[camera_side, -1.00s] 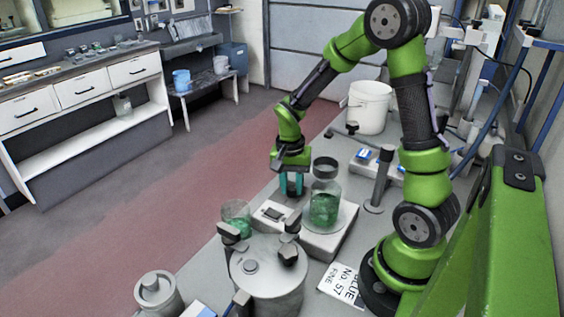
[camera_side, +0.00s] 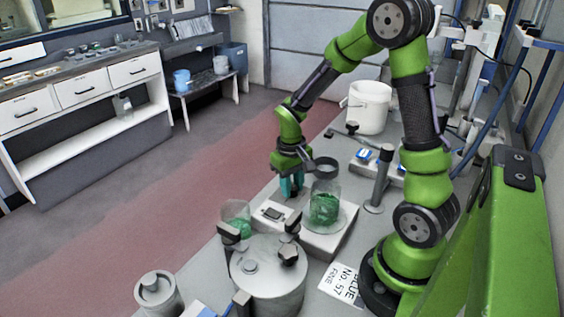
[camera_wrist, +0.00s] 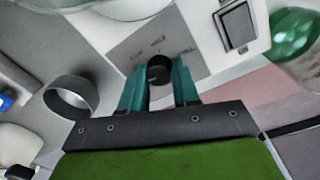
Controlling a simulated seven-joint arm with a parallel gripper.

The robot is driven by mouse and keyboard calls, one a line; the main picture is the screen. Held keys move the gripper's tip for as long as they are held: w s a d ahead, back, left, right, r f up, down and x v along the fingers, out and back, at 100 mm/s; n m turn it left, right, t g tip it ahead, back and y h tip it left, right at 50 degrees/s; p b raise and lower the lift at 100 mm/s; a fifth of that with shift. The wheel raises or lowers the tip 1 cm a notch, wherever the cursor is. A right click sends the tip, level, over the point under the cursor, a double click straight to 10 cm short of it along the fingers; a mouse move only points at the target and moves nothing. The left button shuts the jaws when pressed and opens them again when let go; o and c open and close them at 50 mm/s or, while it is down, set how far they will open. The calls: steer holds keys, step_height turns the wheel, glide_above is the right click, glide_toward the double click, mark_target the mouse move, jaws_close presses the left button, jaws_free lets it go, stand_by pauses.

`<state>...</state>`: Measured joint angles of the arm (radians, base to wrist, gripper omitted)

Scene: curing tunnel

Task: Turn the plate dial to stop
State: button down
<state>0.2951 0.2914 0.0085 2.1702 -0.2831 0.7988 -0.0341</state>
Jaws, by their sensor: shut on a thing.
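The plate (camera_side: 322,245) is a white box with a round top; a glass beaker of green stuff (camera_side: 324,209) stands on it. In the wrist view its dial is a small black round knob (camera_wrist: 159,69) on a grey label panel (camera_wrist: 130,48). Around the knob are words: the left one is blurred, the middle one looks like HALF, the right one like FULL. My gripper (camera_wrist: 160,85) has its teal fingers on either side of the knob, shut on it. In the side view my gripper (camera_side: 291,188) is low at the plate's far end, hiding the dial. The knob's pointer is too small to read.
A dark ring-shaped cup (camera_wrist: 72,96) is close beside my gripper. A second glass with green stuff (camera_side: 236,214) and a lidded metal pot (camera_side: 268,275) stand nearby. A white bucket (camera_side: 368,107) is at the back.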

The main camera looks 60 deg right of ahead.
steer(key=shift+n, duration=1.1)
steer(key=c, duration=0.8)
jaws_free()
steer(key=r, duration=1.7)
steer(key=shift+a, duration=0.4)
steer(key=shift+w, duration=0.15)
steer(key=s+a+t+y, duration=0.1)
steer(key=s+a+t, duration=0.1)
steer(key=a, duration=0.2)
steer(key=s+a+r+m+t, duration=0.1)
steer(key=s+a+t, duration=0.2)
steer(key=a, duration=0.1)
steer(key=s+a+r+t+y, duration=0.1)
steer(key=s+a+t, duration=0.1)
steer(key=s+a, duration=0.1)
steer(key=shift+s+a+r+m+y, duration=0.1)
steer(key=shift+a+m+y, duration=0.25)
steer(key=shift+a, duration=0.5)
